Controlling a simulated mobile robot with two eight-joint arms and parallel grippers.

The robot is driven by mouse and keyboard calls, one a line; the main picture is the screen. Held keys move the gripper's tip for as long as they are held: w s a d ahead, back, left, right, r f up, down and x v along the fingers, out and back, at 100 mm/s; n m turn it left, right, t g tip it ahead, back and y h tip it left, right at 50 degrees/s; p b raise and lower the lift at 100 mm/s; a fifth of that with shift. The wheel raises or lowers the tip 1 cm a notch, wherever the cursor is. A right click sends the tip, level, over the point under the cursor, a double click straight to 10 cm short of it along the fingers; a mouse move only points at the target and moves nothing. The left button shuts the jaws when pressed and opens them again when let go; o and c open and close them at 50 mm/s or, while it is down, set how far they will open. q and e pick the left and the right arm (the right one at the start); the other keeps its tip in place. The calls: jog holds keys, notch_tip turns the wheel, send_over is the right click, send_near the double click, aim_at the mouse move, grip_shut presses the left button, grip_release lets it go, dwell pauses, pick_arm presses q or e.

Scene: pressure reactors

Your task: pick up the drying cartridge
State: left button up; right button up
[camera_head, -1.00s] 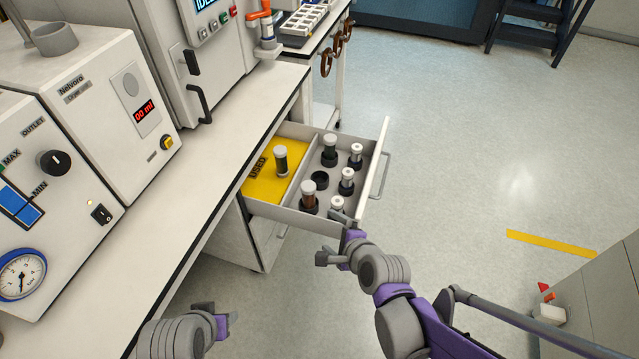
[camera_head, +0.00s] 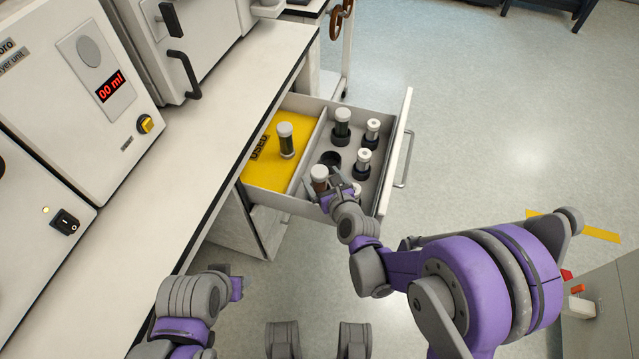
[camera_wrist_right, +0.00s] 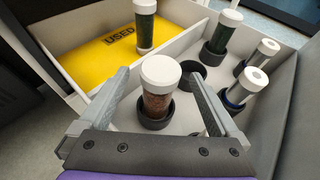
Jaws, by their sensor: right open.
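A cartridge with brown filling and a white cap (camera_wrist_right: 157,90) stands upright in a black ring holder in the open drawer; the head view shows it too (camera_head: 319,175). A dark green cartridge (camera_head: 342,125) stands in another holder, and another dark green one (camera_head: 286,142) stands on the yellow "USED" area. I cannot tell which of these is the drying cartridge. My right gripper (camera_wrist_right: 160,76) is open, its fingers on either side of the brown cartridge with gaps showing, not gripping it. My left gripper (camera_head: 236,284) is low at the bench's front edge, jaws unclear.
The drawer (camera_head: 285,203) has a divider between the yellow area and the holders. An empty ring holder (camera_wrist_right: 192,74) is beside the brown cartridge. Smaller white-capped cylinders (camera_head: 364,160) stand along the drawer's right side. The bench (camera_head: 215,130) runs along the left.

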jog(key=x, duration=0.5)
jog(key=shift+w+a+b, duration=0.1)
jog(key=shift+b, duration=0.3)
grip_shut()
